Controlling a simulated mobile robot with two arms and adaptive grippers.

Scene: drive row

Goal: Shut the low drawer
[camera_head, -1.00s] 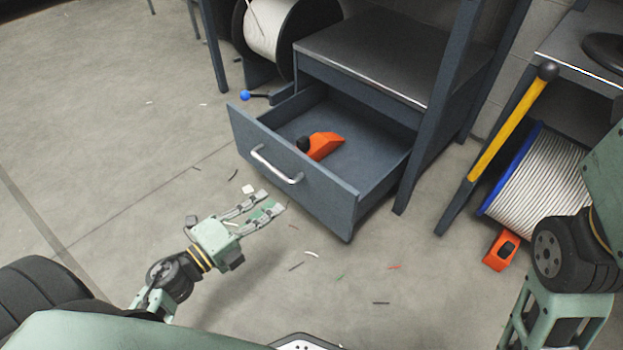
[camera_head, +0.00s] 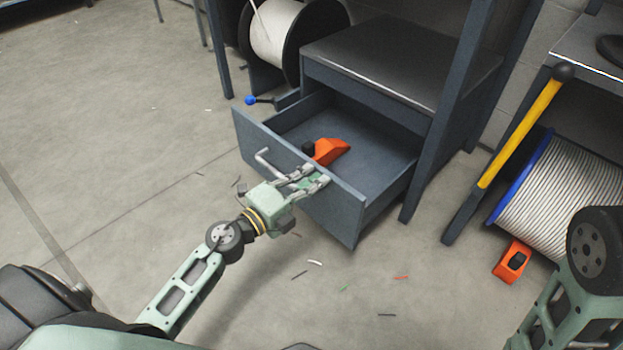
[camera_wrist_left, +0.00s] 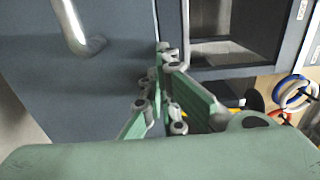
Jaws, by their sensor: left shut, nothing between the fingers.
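The low drawer (camera_head: 347,216) is blue-grey and stands pulled out of its cabinet, its inside open to view. Its silver bar handle (camera_head: 263,160) is on the front and partly hidden by my left gripper. My left gripper (camera_head: 320,178) is shut and empty, with its fingers at the drawer front, right of the handle. In the left wrist view the fingers (camera_wrist_left: 163,60) point at the drawer front (camera_wrist_left: 105,75), near its edge; I cannot tell whether they touch. The handle (camera_wrist_left: 78,28) shows at upper left there. My right gripper is not in view.
An orange and black tool (camera_head: 331,151) lies in the drawer. A blue-knobbed lever (camera_head: 251,100) is left of the drawer. At right are a yellow bar (camera_head: 518,135), a cable reel (camera_head: 560,200) and an orange item (camera_head: 512,262) on the floor. The floor before the drawer holds only small scraps.

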